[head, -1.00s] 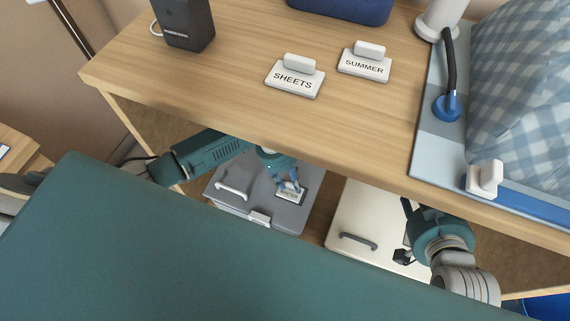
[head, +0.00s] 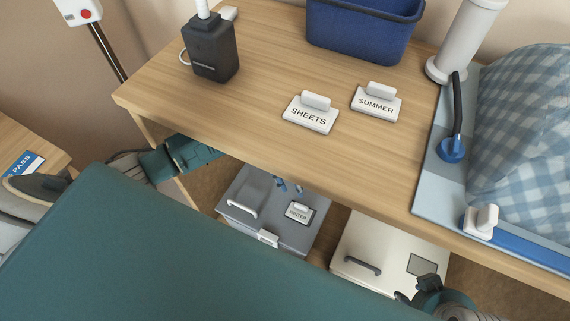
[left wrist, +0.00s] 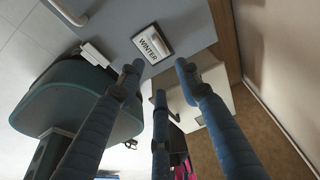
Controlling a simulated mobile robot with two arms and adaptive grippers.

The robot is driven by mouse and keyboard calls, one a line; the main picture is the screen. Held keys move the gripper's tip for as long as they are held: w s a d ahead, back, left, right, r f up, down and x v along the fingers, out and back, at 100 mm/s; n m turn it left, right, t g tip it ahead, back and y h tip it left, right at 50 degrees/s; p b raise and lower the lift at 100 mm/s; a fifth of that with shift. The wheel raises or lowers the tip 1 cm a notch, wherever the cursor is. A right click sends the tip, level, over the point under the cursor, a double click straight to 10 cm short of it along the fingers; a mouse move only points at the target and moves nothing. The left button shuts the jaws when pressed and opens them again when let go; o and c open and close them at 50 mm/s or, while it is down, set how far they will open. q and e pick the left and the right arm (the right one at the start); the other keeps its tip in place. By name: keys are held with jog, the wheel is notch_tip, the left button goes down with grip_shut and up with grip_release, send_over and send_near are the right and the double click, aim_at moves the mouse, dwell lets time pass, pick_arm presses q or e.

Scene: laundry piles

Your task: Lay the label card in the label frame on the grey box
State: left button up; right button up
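The WINTER label card (head: 298,213), white with a raised grip, lies on the lid of the grey box (head: 262,222) below the tabletop. A dark edge of the label frame (head: 312,218) shows around it; I cannot tell if the card sits fully flat. The card also shows in the left wrist view (left wrist: 152,44), on the grey lid. My left gripper (head: 287,186) is above the card, its blue fingers spread and empty; in the left wrist view its fingertips (left wrist: 160,74) stand apart from the card. My right gripper (head: 416,290) is by the cream box, partly hidden.
The cream box (head: 350,251) is right of the grey box. A black speaker (head: 213,52), blue bin (head: 362,35) and checked pillow (head: 525,130) are on top.

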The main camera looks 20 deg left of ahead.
pick_arm(q)
jog(key=s+d+n+t, duration=0.1)
jog(key=s+d+n, duration=0.45)
jog(key=s, duration=0.25)
jog(key=s+a+r+n+t+y, duration=0.2)
jog(key=s+a+r+n, duration=0.2)
jog(key=s+a+n, duration=0.5)
jog(key=shift+s+a+n+t+y, duration=0.3)
jog(key=shift+s+n+y, duration=0.1)
jog(key=shift+n, duration=0.55)
jog(key=shift+r, duration=0.1)
